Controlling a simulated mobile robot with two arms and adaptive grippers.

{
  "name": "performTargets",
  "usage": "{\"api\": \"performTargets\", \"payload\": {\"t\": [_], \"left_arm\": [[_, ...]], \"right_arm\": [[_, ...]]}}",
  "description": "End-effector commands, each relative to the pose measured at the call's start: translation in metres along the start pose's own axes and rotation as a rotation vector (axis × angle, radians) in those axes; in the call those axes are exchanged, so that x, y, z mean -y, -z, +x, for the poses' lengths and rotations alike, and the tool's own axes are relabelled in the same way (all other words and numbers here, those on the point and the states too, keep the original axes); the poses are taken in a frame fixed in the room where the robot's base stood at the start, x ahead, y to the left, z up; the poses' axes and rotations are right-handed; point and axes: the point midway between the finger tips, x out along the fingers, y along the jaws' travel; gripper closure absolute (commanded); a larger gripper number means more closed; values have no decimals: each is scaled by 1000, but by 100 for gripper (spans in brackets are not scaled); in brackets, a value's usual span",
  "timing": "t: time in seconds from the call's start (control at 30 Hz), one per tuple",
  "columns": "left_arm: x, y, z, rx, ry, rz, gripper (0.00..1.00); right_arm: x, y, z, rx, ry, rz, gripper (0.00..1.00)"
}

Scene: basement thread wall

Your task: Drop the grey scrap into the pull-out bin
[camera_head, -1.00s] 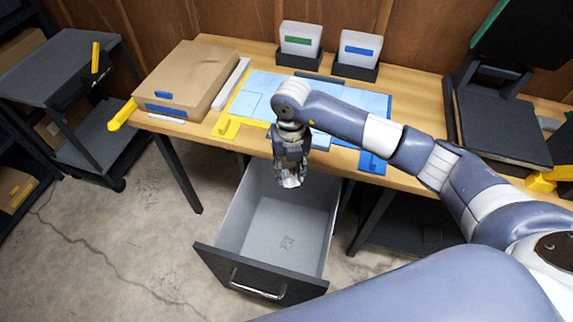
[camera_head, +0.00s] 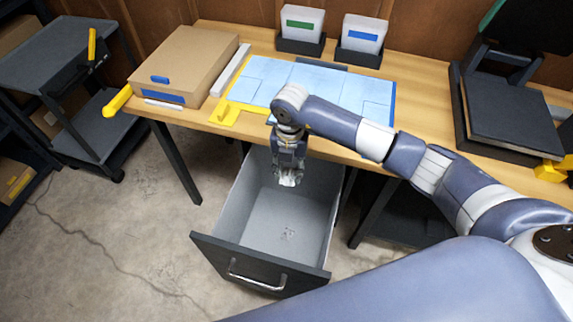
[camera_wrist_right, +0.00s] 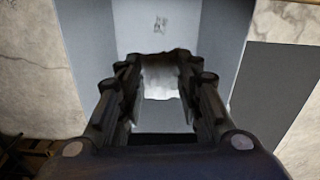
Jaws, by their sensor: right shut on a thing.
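The pull-out bin (camera_head: 251,258) stands open below the desk's front edge, with a dark front, a metal handle and a light grey inside. My right gripper (camera_head: 289,180) points down over the back part of the bin's opening. It is shut on the grey scrap (camera_wrist_right: 163,80), a pale crumpled piece that shows between the fingers in the right wrist view. The scrap's lower end also shows under the fingers in the head view. A small grey mark or bit (camera_head: 288,234) lies on the bin's floor; I cannot tell what it is. My left gripper is not in view.
The wooden desk (camera_head: 262,40) holds a cardboard box (camera_head: 185,68), a blue mat (camera_head: 345,95) and two card holders (camera_head: 361,38). A dark cart (camera_head: 50,60) stands at left. The concrete floor (camera_head: 110,235) left of the bin is clear.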

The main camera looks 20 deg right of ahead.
Motion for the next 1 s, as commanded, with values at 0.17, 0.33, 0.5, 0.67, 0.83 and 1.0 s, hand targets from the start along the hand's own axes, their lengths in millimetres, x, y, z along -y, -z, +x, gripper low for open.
{"api": "performTargets", "payload": {"t": [0.17, 0.33, 0.5, 0.67, 0.83, 1.0], "left_arm": [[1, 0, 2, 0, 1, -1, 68], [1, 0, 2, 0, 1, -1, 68], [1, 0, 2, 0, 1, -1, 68], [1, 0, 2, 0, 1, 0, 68], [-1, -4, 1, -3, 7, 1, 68], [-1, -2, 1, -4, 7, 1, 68]], "right_arm": [[0, 0, 3, 0, -1, 0, 75], [0, 0, 2, 0, -1, -1, 56], [0, 0, 2, 1, -1, -1, 44], [0, 0, 2, 1, -1, -1, 44], [-1, -1, -6, 3, -3, -1, 44], [-1, -2, -37, 5, -4, -1, 44]]}}
